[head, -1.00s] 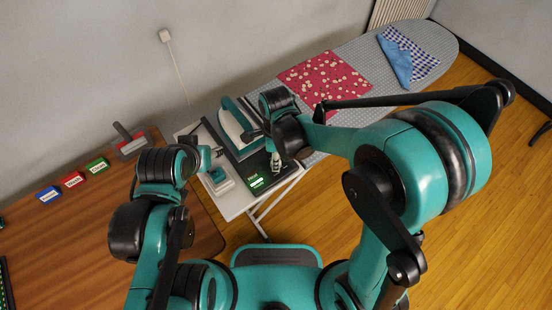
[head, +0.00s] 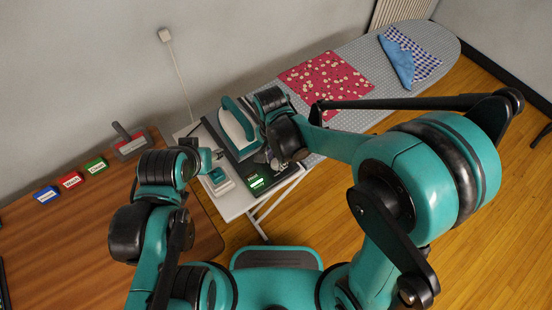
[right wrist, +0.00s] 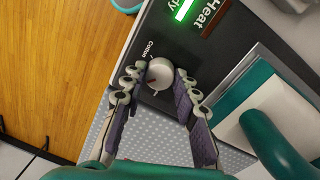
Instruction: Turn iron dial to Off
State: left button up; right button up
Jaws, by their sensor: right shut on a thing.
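The iron dial (right wrist: 159,74) is a small pale round knob with a reddish pointer mark. It sits on the dark control panel (right wrist: 154,35), with the word Cotton printed beside it. My right gripper (right wrist: 158,80) has its fingers on both sides of the dial and is shut on it.
The ironing board (head: 360,60) carries a red patterned cloth (head: 325,83) and a blue checked cloth (head: 403,58). Blue, red and green labelled blocks, the red one here (head: 71,180), stand on the wooden table (head: 90,235).

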jog(key=n, duration=1.2)
jog(key=shift+s+n+t+b, duration=0.1)
jog(key=shift+n+t+b, duration=0.2)
jog(key=shift+n, duration=0.1)
jog(key=n, duration=1.2)
jog(key=shift+n, duration=0.4)
jog(key=o, duration=1.2)
jog(key=shift+c, duration=0.2)
jog(key=shift+r, duration=0.1)
